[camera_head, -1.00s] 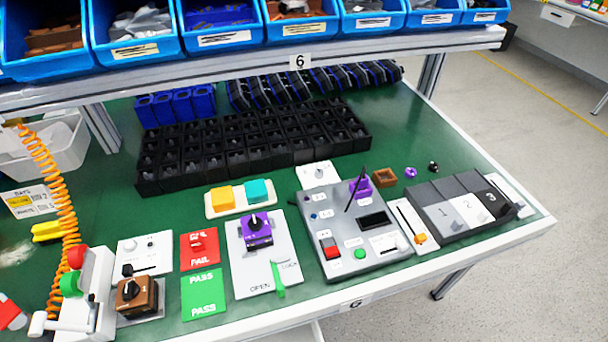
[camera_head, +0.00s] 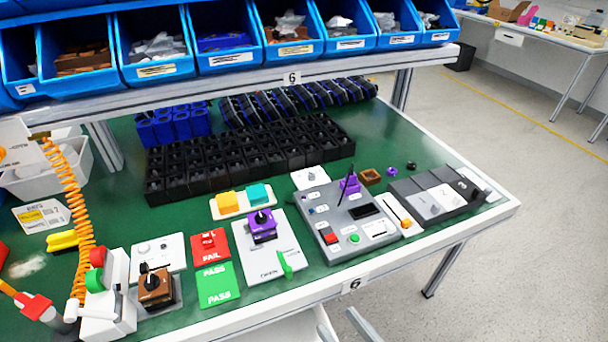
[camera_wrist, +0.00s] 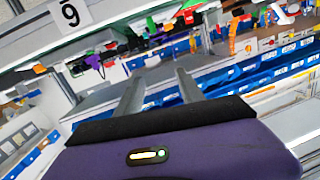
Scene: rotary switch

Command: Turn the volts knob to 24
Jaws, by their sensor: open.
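My gripper (camera_wrist: 160,76) shows only in the wrist view, its two grey fingers apart with nothing between them. It is away from the bench switches and faces a shelf of blue bins. In the head view, a brown block with a black rotary knob (camera_head: 155,285) stands at the bench's front left. A purple block with a black rotary knob (camera_head: 262,225) sits on a white plate right of it. A grey panel (camera_head: 340,250) with small knobs and buttons lies further right. The labels are too small to read, so I cannot tell which knob is marked volts.
A red and green button unit (camera_head: 105,285) and an orange coiled cord (camera_head: 78,215) stand at the left. Open floor lies to the right.

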